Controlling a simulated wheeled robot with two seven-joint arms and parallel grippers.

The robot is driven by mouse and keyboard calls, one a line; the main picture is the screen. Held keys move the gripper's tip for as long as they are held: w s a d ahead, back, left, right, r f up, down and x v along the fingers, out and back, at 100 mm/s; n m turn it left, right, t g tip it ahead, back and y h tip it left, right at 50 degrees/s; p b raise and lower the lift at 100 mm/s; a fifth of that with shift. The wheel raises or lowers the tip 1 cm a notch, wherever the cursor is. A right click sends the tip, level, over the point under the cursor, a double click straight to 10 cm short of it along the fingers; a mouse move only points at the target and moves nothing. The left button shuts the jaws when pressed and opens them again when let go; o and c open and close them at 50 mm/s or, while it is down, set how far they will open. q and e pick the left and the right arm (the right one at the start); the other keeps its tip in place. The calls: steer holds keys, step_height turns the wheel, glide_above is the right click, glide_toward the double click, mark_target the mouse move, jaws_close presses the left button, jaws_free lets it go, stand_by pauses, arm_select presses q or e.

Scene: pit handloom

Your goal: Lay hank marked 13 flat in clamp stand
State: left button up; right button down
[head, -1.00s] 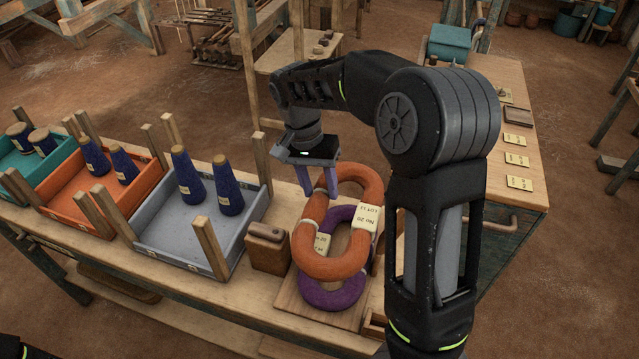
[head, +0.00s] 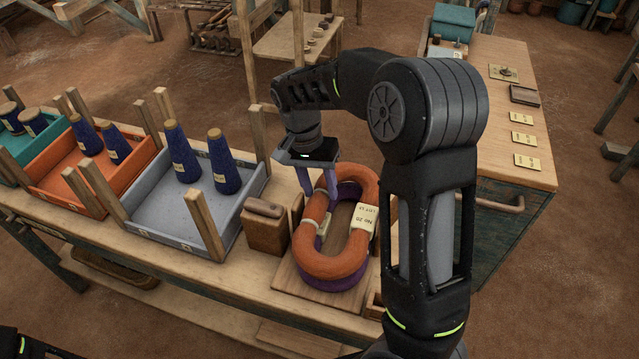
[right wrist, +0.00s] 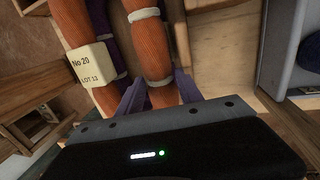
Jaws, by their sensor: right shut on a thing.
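The orange hank (head: 338,264) is a thick oval ring with pale ties. Its cream label (head: 361,220) reads No 20, and LOT 13 as far as I can read it in the right wrist view (right wrist: 90,67). My right gripper (head: 320,198) is shut on the far left strand of this hank. The hank lies over a purple hank (head: 350,189), which is mostly covered; its label is largely hidden. Both are above a flat wooden board (head: 291,280) beside a wooden block (head: 265,234). I cannot tell whether the orange hank touches the purple one. My left gripper is out of view.
A grey tray (head: 150,237) with two blue yarn cones stands left of the block. Orange (head: 60,195) and teal trays with cones stand farther left. A side bench (head: 510,180) at right holds several paper cards. My right arm hides part of the table.

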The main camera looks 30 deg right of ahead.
steer(key=shift+f, duration=0.5)
steer(key=c, duration=0.7)
jaws_free()
steer(key=shift+r, duration=0.1)
steer(key=v, duration=0.7)
steer(key=shift+r+b, duration=0.35)
steer(key=shift+b, duration=0.05)
